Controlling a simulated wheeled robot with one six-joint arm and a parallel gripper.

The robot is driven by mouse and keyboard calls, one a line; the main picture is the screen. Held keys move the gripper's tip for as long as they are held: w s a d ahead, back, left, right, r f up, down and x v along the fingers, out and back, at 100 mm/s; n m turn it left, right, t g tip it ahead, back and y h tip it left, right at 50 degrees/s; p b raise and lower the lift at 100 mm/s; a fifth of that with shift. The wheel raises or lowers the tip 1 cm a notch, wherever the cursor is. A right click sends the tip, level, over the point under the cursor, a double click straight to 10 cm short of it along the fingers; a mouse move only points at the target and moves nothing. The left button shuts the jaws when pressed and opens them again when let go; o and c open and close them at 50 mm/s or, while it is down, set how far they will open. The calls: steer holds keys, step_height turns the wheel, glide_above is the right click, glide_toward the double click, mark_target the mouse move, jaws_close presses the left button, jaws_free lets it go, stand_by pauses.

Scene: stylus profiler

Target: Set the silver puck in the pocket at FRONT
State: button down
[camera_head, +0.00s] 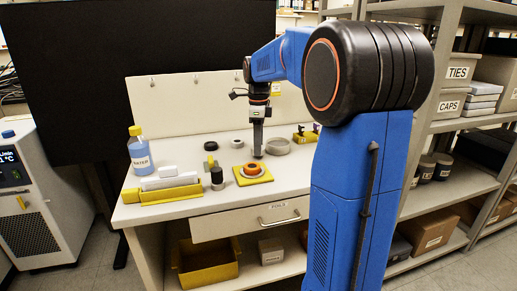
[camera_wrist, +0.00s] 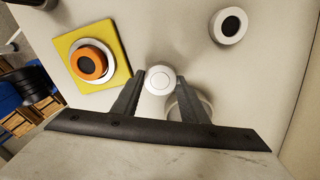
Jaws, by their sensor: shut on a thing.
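My gripper (camera_head: 258,154) points down over the bench, just behind and right of the yellow plate. In the wrist view its two dark fingers are shut on the silver puck (camera_wrist: 158,79), a pale round disc between the fingertips. The puck cannot be made out in the head view. The yellow square plate (camera_head: 264,179) carries a pale disc and an orange ring with a dark centre; in the wrist view the plate (camera_wrist: 66,48) lies left of the puck, apart from it. No FRONT label or pocket can be read in either view.
A grey round dish (camera_head: 279,146) stands right of my gripper. A pale ring with a dark centre (camera_wrist: 228,26) lies at upper right in the wrist view. A black-topped cylinder (camera_head: 217,178), a yellow tray with white boxes (camera_head: 160,196) and a water bottle (camera_head: 139,152) stand left.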

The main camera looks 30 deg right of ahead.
steer(key=shift+f, duration=0.9)
steer(key=shift+f, duration=0.1)
steer(key=c, duration=1.4)
jaws_free()
steer(key=shift+o, duration=0.2)
step_height(320, 180, up, 12)
